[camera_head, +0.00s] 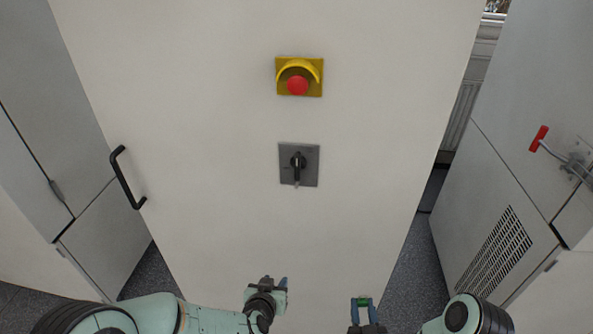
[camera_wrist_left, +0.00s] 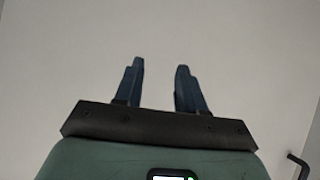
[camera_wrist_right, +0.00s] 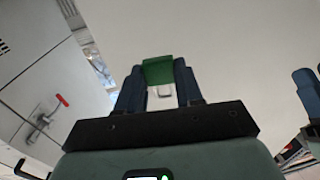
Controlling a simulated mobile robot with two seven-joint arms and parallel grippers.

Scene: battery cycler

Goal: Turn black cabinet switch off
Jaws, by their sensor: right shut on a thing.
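The black cabinet switch (camera_head: 298,165) is a black rotary knob on a grey square plate on the pale cabinet front. Its handle points straight up and down. My left gripper (camera_head: 275,283) is below the switch, apart from it. In the left wrist view its two fingers (camera_wrist_left: 159,68) are spread with nothing between them. My right gripper (camera_head: 362,302) is lower right of the switch, also apart from it. In the right wrist view it is shut on a small green block with a metal loop (camera_wrist_right: 158,70), like a padlock.
A red emergency button on a yellow plate (camera_head: 299,77) is above the switch. A black door handle (camera_head: 127,178) is at left. A red-handled lever (camera_head: 539,138) is on the right-hand cabinet. The panel around the switch is clear.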

